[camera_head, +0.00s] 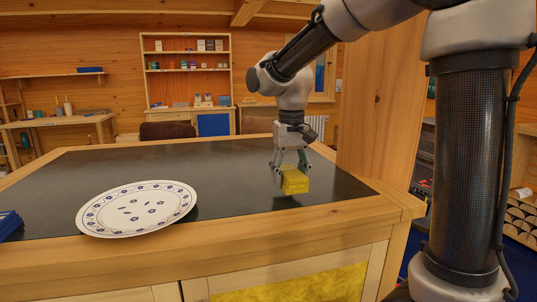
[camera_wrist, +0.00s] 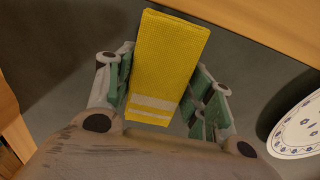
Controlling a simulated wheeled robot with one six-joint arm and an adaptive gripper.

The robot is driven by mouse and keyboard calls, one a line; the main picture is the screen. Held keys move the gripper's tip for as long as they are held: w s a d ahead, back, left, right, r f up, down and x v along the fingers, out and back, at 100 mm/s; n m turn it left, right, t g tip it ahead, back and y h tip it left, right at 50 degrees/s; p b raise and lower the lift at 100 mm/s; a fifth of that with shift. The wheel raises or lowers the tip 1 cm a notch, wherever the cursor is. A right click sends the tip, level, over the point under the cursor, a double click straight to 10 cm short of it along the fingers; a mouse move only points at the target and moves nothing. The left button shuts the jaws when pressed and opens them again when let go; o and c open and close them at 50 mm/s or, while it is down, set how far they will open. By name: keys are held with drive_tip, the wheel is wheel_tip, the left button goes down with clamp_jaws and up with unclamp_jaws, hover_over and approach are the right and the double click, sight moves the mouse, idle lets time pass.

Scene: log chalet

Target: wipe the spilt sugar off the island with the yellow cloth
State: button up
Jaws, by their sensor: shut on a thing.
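The yellow cloth (camera_head: 295,182) is a folded block with pale stripes near one end, seen in the wrist view (camera_wrist: 168,60). My gripper (camera_head: 291,166) is shut on it, with a finger on each side, as the wrist view also shows (camera_wrist: 165,88). The cloth hangs a little above the dark top of the island (camera_head: 240,160), with a shadow below it, near the right part of the front edge. I cannot make out any spilt sugar in either view; part of the top is hidden by the gripper and cloth.
A white plate with blue flowers (camera_head: 137,208) lies on the island left of the cloth. A blue object (camera_head: 9,224) is at the island's left front edge. A wooden post (camera_head: 378,110) stands at the right rear. The top between plate and cloth is clear.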

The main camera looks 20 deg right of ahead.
drive_tip(key=shift+r, duration=2.55)
